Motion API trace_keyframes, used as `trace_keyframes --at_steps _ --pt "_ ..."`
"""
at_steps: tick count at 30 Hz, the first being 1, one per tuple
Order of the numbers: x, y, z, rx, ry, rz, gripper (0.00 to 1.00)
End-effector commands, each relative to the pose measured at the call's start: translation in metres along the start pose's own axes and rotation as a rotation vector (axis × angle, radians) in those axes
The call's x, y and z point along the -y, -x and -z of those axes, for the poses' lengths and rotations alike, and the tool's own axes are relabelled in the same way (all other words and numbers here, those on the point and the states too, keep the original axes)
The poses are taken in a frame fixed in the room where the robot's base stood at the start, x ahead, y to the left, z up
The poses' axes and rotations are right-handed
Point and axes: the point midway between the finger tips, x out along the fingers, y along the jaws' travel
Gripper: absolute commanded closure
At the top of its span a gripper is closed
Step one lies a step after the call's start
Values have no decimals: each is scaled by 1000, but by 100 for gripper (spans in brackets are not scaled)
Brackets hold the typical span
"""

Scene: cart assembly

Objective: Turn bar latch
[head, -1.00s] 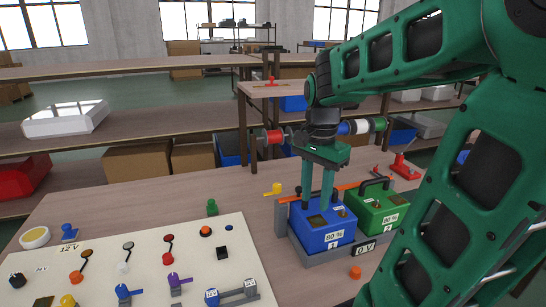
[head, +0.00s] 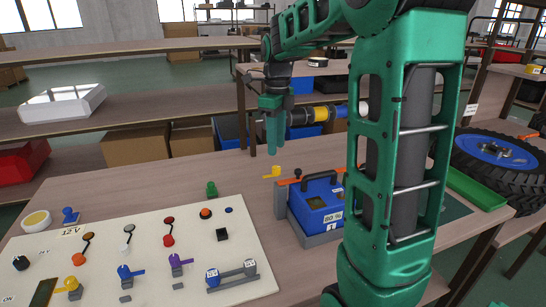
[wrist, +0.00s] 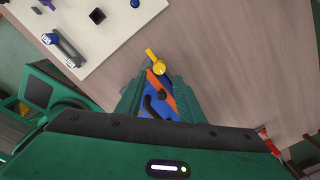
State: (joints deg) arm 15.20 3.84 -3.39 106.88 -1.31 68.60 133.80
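The yellow latch (head: 272,172) stands at the left end of the orange bar (head: 290,182). The bar runs over the blue battery (head: 318,205) in its grey tray (head: 280,204). The latch's handle points left in the head view. In the wrist view the yellow latch (wrist: 155,60) shows just beyond my fingertips, with its handle pointing up and left, and the orange bar (wrist: 158,78) shows between the fingers. My gripper (head: 277,150) points down, empty and open with a narrow gap, above the latch and apart from it. My arm hides the tray's right part.
A white panel (head: 135,245) with several coloured levers and knobs fills the table's left front. A small green peg (head: 211,188) stands behind it. A black tyre with a blue hub (head: 495,152) lies at the right. The table behind the latch is mostly clear.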

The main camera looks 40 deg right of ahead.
Motion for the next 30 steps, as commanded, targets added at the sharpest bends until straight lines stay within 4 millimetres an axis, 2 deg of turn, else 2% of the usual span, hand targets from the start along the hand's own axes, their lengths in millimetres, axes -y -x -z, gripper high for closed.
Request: trace_keyframes --at_steps 18,19,21,22,27,30 --pt "-1 -80 1 -3 2 -2 66" --pt "0 -79 0 0 2 0 70" --pt "0 -78 0 0 3 0 87" --pt "0 -78 0 0 3 1 90" --pt "0 -77 0 1 8 1 90" --pt "0 -77 0 1 106 2 90"
